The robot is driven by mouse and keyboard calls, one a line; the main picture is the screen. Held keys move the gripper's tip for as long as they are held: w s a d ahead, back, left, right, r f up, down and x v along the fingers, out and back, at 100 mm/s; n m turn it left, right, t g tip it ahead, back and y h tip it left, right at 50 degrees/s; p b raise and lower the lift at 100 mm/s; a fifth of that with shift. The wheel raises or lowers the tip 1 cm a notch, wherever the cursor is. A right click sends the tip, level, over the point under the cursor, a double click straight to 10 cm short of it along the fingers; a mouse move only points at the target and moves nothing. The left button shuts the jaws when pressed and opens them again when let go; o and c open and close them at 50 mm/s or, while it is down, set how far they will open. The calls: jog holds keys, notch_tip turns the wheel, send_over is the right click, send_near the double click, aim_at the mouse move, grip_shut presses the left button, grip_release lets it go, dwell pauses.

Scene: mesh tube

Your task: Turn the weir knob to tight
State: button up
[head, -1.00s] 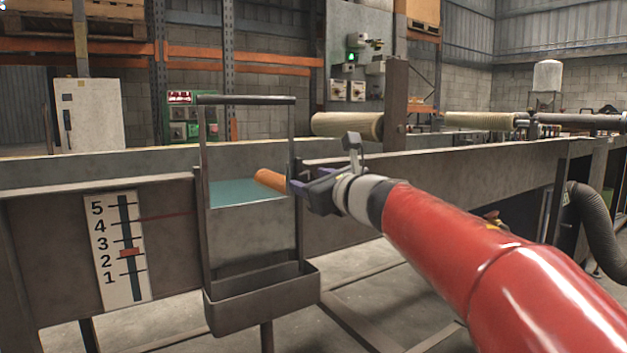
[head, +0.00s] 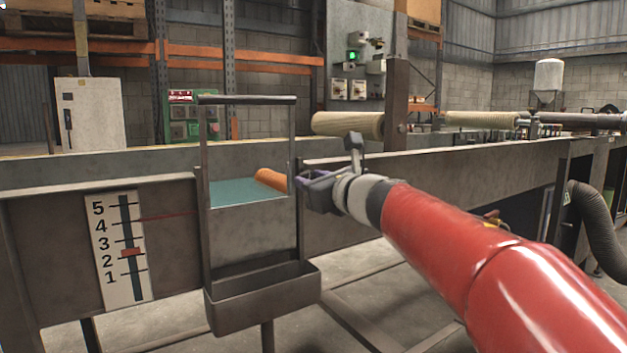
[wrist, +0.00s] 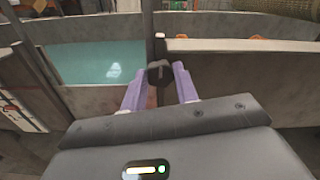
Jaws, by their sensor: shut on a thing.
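The weir knob is a small dark round knob (wrist: 160,73) on the upright edge of the weir frame, shown in the wrist view. My gripper (wrist: 160,85) has its two purple fingers on either side of the knob and is shut on it. In the head view my gripper (head: 308,183) reaches the right post of the weir frame (head: 204,160), and the knob is hidden behind it. The marked scale plate (head: 118,250) stands left of the weir, with a red pointer (head: 131,252) near the 2 to 3 marks.
A metal catch box (head: 262,298) hangs below the weir. The trough wall (head: 440,185) runs along to the right behind my arm.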

jog(key=m+p, duration=0.1)
jog(key=m, duration=0.2)
jog(key=shift+r+m+p, duration=0.1)
jog(key=shift+m+p, duration=0.2)
jog(key=shift+p, duration=0.05)
jog(key=m+p, duration=0.1)
jog(key=m, duration=0.2)
jog(key=shift+d+m+p, duration=0.1)
jog(key=shift+m+p, duration=0.2)
jog(key=shift+m, duration=0.1)
jog(key=m+p, duration=0.2)
jog(key=m, duration=0.2)
jog(key=shift+w+f+m+p, duration=0.15)
jog(key=shift+m+p, duration=0.5)
jog(key=shift+m, duration=1.05)
jog(key=o, duration=1)
jog(key=shift+v, duration=4)
